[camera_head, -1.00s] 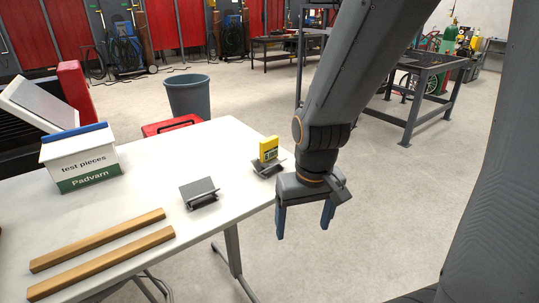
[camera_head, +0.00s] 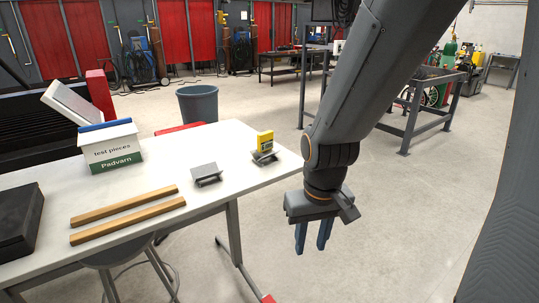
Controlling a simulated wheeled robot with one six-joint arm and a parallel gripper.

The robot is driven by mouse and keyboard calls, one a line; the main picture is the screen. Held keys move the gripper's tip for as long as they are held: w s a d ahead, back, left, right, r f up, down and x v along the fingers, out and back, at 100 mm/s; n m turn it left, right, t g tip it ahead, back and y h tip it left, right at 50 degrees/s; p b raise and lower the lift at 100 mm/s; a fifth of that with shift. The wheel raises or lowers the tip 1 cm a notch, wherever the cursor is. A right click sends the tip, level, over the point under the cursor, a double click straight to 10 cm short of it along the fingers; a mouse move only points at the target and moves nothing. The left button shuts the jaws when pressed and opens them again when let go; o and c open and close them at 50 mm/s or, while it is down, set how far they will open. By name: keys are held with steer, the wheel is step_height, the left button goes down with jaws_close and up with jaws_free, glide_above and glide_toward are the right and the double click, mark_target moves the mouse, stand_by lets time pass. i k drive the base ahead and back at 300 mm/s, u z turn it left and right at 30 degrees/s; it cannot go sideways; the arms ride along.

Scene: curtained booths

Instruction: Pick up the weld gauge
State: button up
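The weld gauge looks to be the small yellow block with a dark label (camera_head: 265,140), upright on a dark angled metal piece (camera_head: 265,156) near the right end of the white table (camera_head: 235,190). A second dark angled piece (camera_head: 207,174) lies to its left with nothing on it. My gripper (camera_head: 312,240) points down past the table's right edge, right of and nearer than the yellow block. Its two blue fingers stand apart with nothing between them. It touches neither the table nor the block.
Two wooden bars (camera_head: 128,212) lie at the table's front. A white "test pieces" box (camera_head: 110,149) and a black case (camera_head: 18,220) are on the left. A stool (camera_head: 120,262) stands under the table. A grey bin (camera_head: 198,103) stands behind.

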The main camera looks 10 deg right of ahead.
mark_target(264, 140)
steer(key=z, duration=0.25)
steer(key=i, duration=1.15)
steer(key=u, duration=0.4)
